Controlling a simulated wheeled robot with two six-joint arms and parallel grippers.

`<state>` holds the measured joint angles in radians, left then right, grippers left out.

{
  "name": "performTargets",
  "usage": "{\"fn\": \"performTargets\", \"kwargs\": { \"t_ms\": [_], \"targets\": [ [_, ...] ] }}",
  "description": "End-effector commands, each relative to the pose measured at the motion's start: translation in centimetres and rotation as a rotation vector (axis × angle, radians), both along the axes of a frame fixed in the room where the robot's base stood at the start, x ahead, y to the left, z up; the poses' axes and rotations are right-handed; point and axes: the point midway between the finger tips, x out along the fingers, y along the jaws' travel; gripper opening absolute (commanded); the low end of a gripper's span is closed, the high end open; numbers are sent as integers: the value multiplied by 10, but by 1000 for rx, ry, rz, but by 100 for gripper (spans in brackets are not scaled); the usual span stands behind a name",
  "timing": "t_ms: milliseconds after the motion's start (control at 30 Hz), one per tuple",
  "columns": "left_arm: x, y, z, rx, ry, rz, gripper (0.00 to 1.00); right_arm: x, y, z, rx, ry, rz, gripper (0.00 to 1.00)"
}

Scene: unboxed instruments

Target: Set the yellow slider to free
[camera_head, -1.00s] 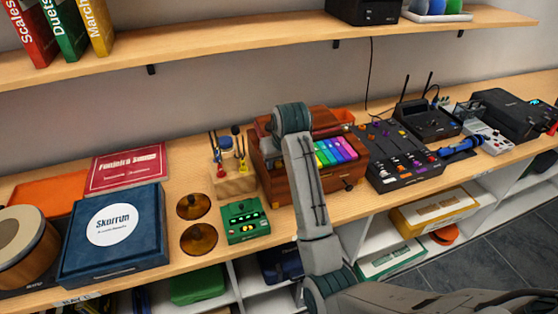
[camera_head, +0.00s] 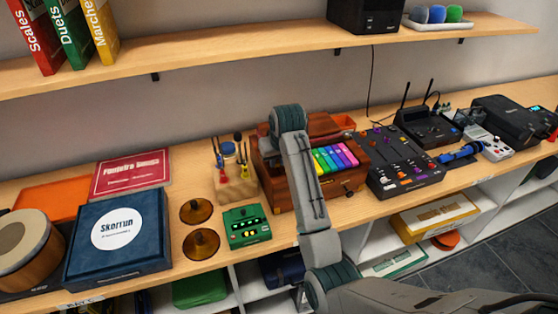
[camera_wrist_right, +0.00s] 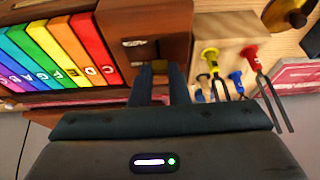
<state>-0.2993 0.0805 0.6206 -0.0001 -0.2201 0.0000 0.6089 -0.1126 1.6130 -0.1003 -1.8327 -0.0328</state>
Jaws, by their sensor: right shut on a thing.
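The wooden instrument box (camera_head: 275,188) with a row of rainbow keys (camera_head: 335,158) stands on the bench, partly behind my right arm in the head view. In the right wrist view, the box (camera_wrist_right: 170,20) has a dark label near its end, too small to read. My right gripper (camera_wrist_right: 161,80) is at this end of the box, its two dark fingers shut on a small yellowish piece, the yellow slider (camera_wrist_right: 159,96). The fingers hide most of the slider, and I cannot tell its setting. My left gripper is not in view.
A wooden block with tuning forks (camera_head: 235,186) stands just left of the box; the forks (camera_wrist_right: 265,75) are close beside my gripper in the wrist view. A green pedal (camera_head: 247,226) and brass discs lie in front-left. A black mixer (camera_head: 405,178) is close on the right.

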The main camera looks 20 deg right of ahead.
Motion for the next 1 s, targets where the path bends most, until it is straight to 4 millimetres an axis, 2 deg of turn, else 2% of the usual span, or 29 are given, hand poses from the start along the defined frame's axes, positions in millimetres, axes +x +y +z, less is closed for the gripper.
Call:
{"fn": "performTargets", "kwargs": {
  "t_ms": [67, 100, 200, 467, 633, 867, 900, 1000],
  "targets": [
    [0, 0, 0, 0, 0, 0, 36, 1, 0, 1, 0, -6, 0, 0],
    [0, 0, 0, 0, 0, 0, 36, 1, 0, 1, 0, -6, 0, 19],
    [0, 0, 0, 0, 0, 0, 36, 1, 0, 1, 0, -6, 0, 38],
    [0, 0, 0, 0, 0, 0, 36, 0, 0, 1, 0, -5, 0, 38],
    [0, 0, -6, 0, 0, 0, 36, -3, 0, 11, 0, -7, 0, 38],
    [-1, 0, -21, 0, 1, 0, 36, -19, -1, 50, 0, -12, 0, 38],
    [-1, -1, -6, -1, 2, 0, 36, -22, -1, 62, 0, -4, 0, 38],
    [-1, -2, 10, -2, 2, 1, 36, -26, -1, 73, 0, -3, 0, 38]
  ]
}}
